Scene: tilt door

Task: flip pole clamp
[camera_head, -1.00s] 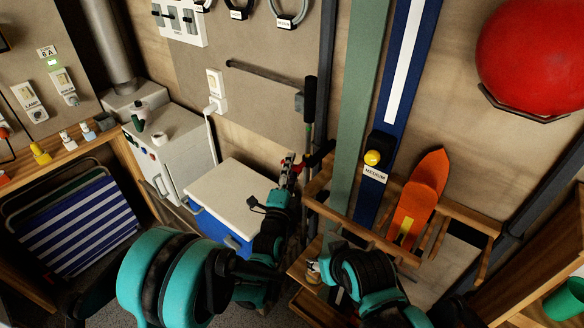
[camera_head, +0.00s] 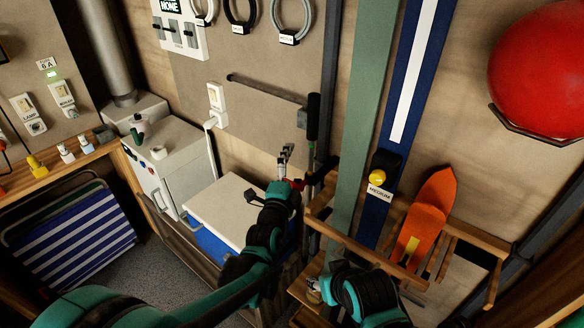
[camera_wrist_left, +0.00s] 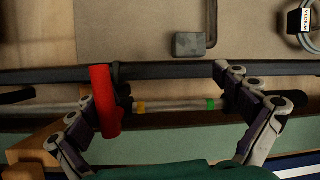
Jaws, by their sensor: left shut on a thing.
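A long thin pole lies across the left wrist view, with a yellow band and a green band (camera_wrist_left: 210,104). A red clamp lever (camera_wrist_left: 105,103) stands upright across it at the left; its red also shows in the head view (camera_head: 297,184). My left gripper (camera_head: 284,160) is at the red lever, beside the black-handled pole (camera_head: 312,117). In the left wrist view its fingers (camera_wrist_left: 170,108) are spread apart, the left one against the red lever. My right gripper (camera_head: 314,288) is low over the wooden rack; its fingers are too small to read.
A wooden rack (camera_head: 372,243) holds an orange board (camera_head: 425,215) right of the pole. Green and blue boards (camera_head: 404,90) stand against the wall behind. A white-lidded blue cooler (camera_head: 220,205) is below left. A red ball (camera_head: 540,70) hangs at upper right.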

